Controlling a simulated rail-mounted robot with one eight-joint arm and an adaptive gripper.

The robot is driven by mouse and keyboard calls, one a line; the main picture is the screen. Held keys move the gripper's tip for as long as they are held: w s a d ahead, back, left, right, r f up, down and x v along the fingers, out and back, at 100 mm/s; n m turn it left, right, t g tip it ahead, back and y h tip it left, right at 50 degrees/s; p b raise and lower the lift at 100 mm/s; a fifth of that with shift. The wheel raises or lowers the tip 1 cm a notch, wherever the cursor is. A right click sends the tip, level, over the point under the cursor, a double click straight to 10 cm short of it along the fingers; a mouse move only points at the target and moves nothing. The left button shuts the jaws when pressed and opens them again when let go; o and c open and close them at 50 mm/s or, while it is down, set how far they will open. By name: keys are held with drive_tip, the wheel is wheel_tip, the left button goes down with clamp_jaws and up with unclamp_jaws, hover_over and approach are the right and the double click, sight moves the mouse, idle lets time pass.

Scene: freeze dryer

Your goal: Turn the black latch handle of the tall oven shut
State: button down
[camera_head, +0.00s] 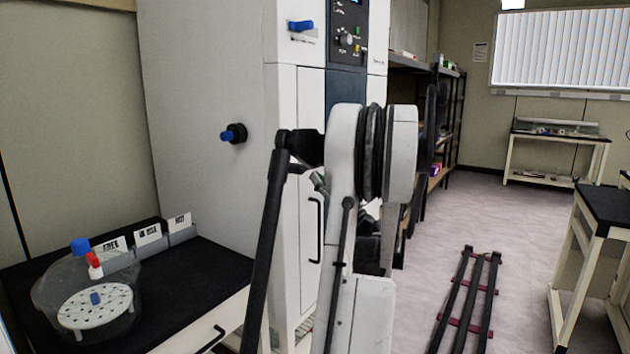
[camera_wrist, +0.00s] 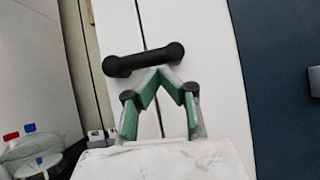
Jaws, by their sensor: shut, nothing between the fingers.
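The black latch handle (camera_wrist: 145,60) shows in the wrist view, lying nearly level across the seam on the white front of the tall oven (camera_wrist: 198,45), its left end slightly lower. My gripper (camera_wrist: 155,73) has green-padded fingers that meet at the tips in a peak, with nothing between them. The tips are just below the handle, right of its middle; I cannot tell whether they touch it. In the head view the tall oven (camera_head: 205,100) stands behind my arm, which hides part of its front.
A black-topped bench (camera_head: 190,285) at left holds a clear round vessel (camera_head: 60,285) with blue and red caps and several label cards (camera_head: 148,235). A blue-tipped knob (camera_head: 233,134) juts from the oven's side.

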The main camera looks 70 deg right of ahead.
drive_tip(key=w+f+v, duration=0.1)
drive_tip(key=f+v, duration=0.1)
drive_tip(key=v, duration=0.9)
drive_tip(key=shift+d+f, duration=0.3)
